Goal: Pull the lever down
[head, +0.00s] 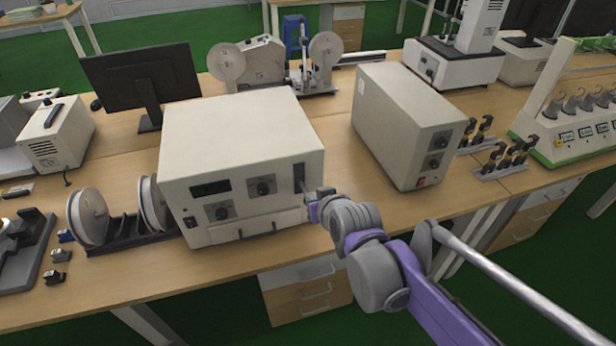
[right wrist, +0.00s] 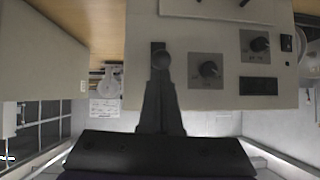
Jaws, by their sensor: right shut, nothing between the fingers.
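The cream box-shaped device (head: 235,130) stands on the wooden bench. Its front panel has a dark vertical lever slot (head: 299,174) at the right end, next to a knob. My right gripper (head: 314,200) is shut and empty, its tips close in front of the slot and partly hiding its lower end. In the right wrist view, which looks upside down, the shut fingers (right wrist: 160,105) point at the panel. A round grey lever end (right wrist: 162,61) shows at their tips, over the slot. I cannot tell whether they touch it. My left gripper is not in view.
A second cream box (head: 395,115) stands to the right, with free bench between the two devices. A reel stand (head: 88,218) is left of the lever device. A black monitor (head: 145,78) and a reel machine (head: 262,62) stand behind.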

